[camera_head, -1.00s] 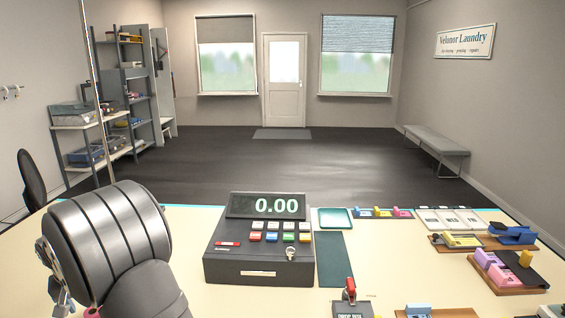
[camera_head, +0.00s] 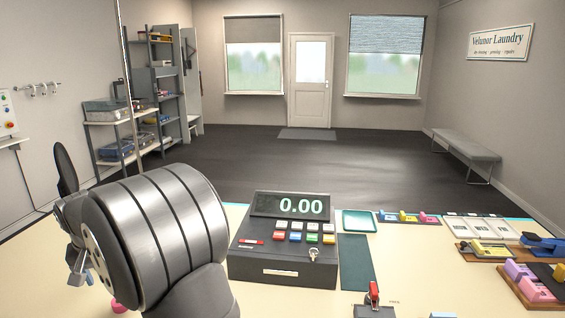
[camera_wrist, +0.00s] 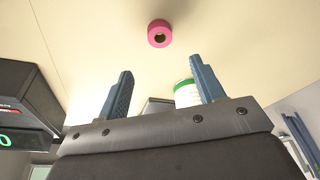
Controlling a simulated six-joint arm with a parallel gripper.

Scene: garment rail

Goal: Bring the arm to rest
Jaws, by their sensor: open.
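My gripper (camera_wrist: 160,85) is open in the wrist view, its two dark blue fingers spread apart with nothing between their tips. In the head view my arm rises at the lower left, over the counter (camera_head: 210,308), and its large grey joint hides part of the counter. The fingers are not clear in the head view. In the wrist view a pink ring-shaped roll (camera_wrist: 159,27) lies on the pale counter beyond the fingertips, apart from them. A pink bit of it also shows in the head view (camera_head: 118,306), beside my arm.
A black cash register (camera_head: 285,245) reading 0.00 stands right of my arm. A white-and-green container (camera_wrist: 186,93) shows behind the right finger in the wrist view. A red-handled stamp (camera_head: 374,295), a teal tray (camera_head: 360,221) and colored blocks (camera_head: 530,282) lie farther right.

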